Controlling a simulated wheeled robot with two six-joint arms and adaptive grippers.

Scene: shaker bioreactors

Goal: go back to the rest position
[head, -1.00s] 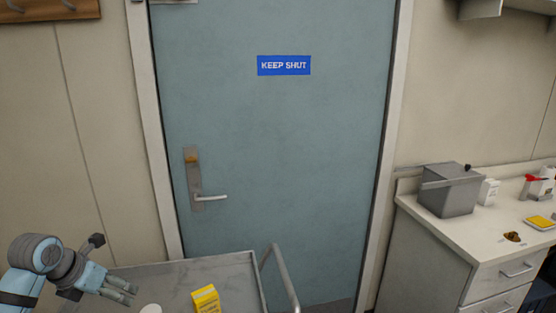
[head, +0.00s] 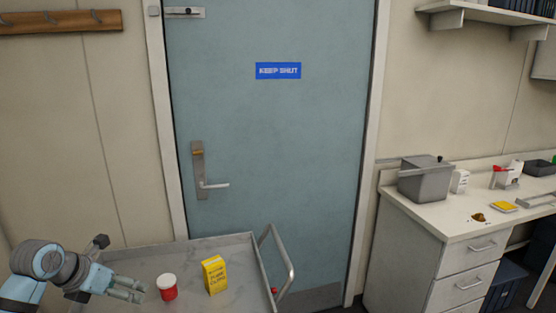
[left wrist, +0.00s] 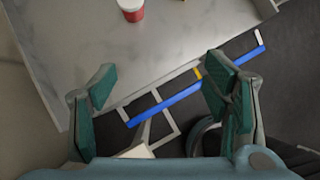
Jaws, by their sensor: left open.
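My left gripper (head: 128,290) comes in from the lower left of the head view, over the left part of a grey cart top (head: 150,258). In the left wrist view its two green-padded fingers (left wrist: 155,100) are wide apart with nothing between them. A red jar with a white lid (head: 167,288) stands on the cart to the right of the gripper, apart from it. The jar also shows at the top of the left wrist view (left wrist: 131,9). My right gripper is not in view.
A yellow box (head: 214,275) stands on the cart beside the jar, near the cart's handle (head: 280,262). A closed blue door (head: 270,150) is behind. At the right a counter (head: 440,205) holds a grey bin (head: 424,180) and small items. Dark floor shows beyond the cart edge.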

